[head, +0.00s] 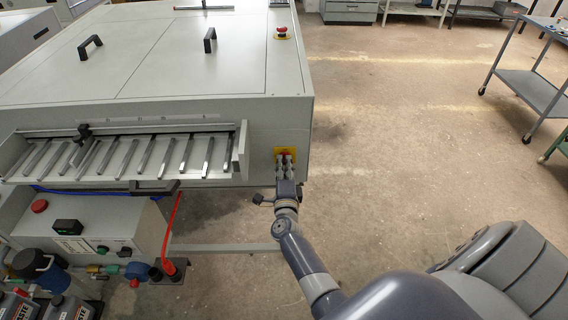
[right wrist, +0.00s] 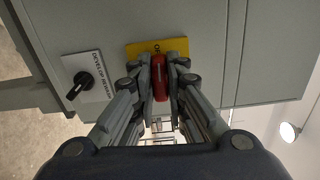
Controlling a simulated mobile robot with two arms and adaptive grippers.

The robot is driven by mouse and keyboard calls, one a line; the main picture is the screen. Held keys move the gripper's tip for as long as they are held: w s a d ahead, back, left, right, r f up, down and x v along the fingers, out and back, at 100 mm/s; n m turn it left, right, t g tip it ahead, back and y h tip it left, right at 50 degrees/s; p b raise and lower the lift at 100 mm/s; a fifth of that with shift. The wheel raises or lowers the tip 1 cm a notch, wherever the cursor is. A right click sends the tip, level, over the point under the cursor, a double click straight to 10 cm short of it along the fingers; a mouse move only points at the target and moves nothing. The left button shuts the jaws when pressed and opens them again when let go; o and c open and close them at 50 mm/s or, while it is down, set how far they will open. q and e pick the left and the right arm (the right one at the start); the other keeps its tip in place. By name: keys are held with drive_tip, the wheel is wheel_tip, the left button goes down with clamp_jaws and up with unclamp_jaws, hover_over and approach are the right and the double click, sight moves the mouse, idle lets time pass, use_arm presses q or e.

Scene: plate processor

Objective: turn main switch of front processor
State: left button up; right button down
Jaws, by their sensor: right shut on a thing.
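The front processor (head: 190,75) is a large light-grey machine at the left and centre of the head view. Its main switch, a red handle on a yellow plate, sits on the front panel near the right corner. In the right wrist view the red switch handle (right wrist: 160,78) stands between my finger pads, with the yellow plate (right wrist: 140,49) behind it. My right gripper (head: 286,163) is at the switch in the head view and is shut on the red handle. It covers much of the switch there. My left gripper is not in view.
A black develop rewash knob (right wrist: 82,84) is beside the switch. A red emergency button (head: 281,31) is on top of the machine. A feed tray (head: 110,183) juts out left of my arm. A grey cart (head: 528,88) stands right; the floor between is clear.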

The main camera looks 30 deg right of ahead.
drive_tip(key=shift+w+r+n, duration=0.1)
drive_tip(key=shift+r+n, duration=0.15)
drive_tip(key=shift+n, duration=0.15)
drive_tip(key=c, duration=1.6)
unclamp_jaws()
drive_tip(key=shift+f, duration=0.1)
drive_tip(key=shift+f, duration=0.15)
drive_tip(key=v, duration=0.7)
drive_tip(key=shift+s, duration=0.25)
drive_tip(key=shift+a, duration=0.1)
